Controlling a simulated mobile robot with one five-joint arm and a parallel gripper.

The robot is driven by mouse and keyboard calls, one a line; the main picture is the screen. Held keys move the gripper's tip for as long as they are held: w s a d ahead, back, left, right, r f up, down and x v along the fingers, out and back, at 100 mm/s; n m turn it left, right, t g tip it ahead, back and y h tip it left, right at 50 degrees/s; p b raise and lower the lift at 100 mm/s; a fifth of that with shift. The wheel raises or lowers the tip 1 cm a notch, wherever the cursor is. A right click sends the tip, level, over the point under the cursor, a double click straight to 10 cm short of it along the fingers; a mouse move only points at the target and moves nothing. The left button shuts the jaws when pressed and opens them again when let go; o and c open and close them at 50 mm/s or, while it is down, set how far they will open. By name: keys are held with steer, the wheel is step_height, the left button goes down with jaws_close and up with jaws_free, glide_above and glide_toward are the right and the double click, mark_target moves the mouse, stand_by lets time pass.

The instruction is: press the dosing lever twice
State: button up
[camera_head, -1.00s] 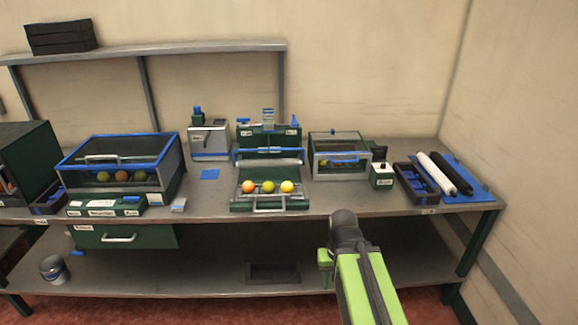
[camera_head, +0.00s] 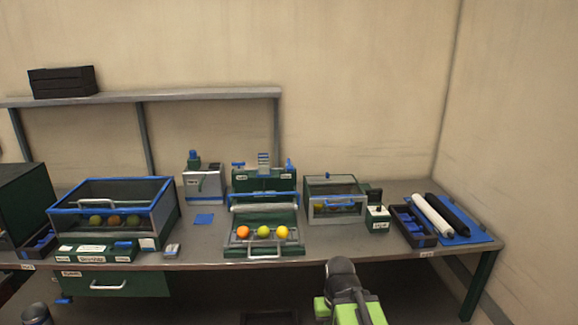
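No part is clearly readable as the dosing lever at this size. The green station (camera_head: 263,180) at the middle of the table has small blue parts on top, at its left (camera_head: 238,164) and right (camera_head: 290,165), and a blue bar (camera_head: 263,196) across its front. A grey box dispenser (camera_head: 203,186) with a blue-topped bottle shape (camera_head: 193,160) stands left of it. My green arm with a dark rounded joint shows at the bottom, in front of the table edge and apart from these devices. My gripper is not visible.
A lidded blue-edged case (camera_head: 165,224) stands left, a clear-topped box (camera_head: 337,218) right. A small green box (camera_head: 378,225), a dark tray (camera_head: 424,240) and a blue mat (camera_head: 474,236) with two rollers lie farther right.

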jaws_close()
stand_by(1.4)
